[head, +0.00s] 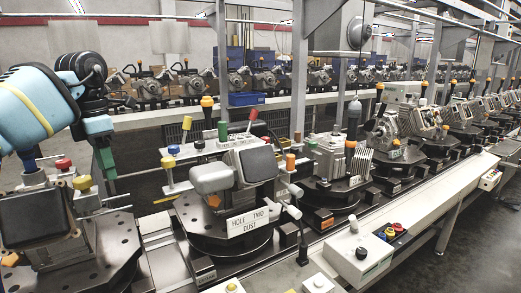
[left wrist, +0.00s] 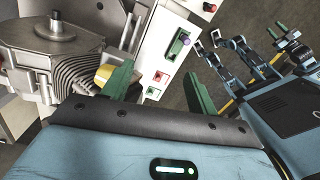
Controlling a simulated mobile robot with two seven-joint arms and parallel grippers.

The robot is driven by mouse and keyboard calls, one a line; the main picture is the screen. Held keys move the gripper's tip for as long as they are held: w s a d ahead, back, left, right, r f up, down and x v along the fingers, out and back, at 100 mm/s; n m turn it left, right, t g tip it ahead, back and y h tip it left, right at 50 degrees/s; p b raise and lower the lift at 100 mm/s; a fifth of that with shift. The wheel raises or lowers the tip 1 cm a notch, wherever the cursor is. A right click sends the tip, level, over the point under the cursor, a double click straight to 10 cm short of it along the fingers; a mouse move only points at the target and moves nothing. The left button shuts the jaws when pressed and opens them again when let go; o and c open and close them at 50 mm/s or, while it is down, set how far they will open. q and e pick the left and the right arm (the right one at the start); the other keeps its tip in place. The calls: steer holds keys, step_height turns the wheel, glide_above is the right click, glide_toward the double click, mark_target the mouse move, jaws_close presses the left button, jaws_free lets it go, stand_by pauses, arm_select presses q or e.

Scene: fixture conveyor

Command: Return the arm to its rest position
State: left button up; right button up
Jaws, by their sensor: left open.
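My left gripper (head: 104,160) shows at the left of the head view, below its light blue arm and black wrist, with a green finger pointing down among the nearest fixtures. In the left wrist view its two green fingers (left wrist: 158,80) stand well apart, with nothing held between them. A grey finned motor-like part (left wrist: 55,45) lies beside and beyond the left finger. At the right of the wrist view are blue-and-black parts of my own body, with small green tips (left wrist: 277,30) that seem to be my right gripper; their opening is too small to judge.
A fixture with a "HOLE TWO DUST" sign (head: 247,222) stands right of my left gripper, its coloured knobs close by. Another fixture (head: 35,217) stands below the arm. A control box (head: 357,257) is on the conveyor's front edge. Open floor (head: 470,235) lies at right.

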arm_select(q)
steer(key=d+f+m+g+h, duration=0.2)
steer(key=d+f+h, duration=0.5)
steer(key=d+f, duration=1.2)
steer(key=s+d+f+n+t+h, duration=0.1)
steer(key=s+d+f+n+h, duration=0.3)
steer(key=d+h, duration=0.25)
steer(key=s+d+f+n+t+h, duration=0.2)
steer(key=s+d+f+n+h, duration=0.25)
steer(key=d, duration=0.35)
steer(key=s+a+f+n+t+y, duration=0.45)
steer(key=f+n+t, duration=0.25)
steer(key=n, duration=0.6)
steer(key=s+a+f+n+t+y, duration=0.3)
steer(key=a+f+n+t+y, duration=0.35)
steer(key=n, duration=0.65)
steer(key=s+a+f+n+g+y, duration=0.2)
steer(key=s+a+f+n, duration=0.3)
steer(key=s, duration=0.5)
steer(key=s+a+f+n+g+y, duration=0.3)
steer(key=s+a+f+n, duration=0.2)
steer(key=s+f, duration=0.4)
steer(key=shift+s+a+f+n, duration=0.25)
steer(key=shift+s+n, duration=0.1)
steer(key=shift+s, duration=0.6)
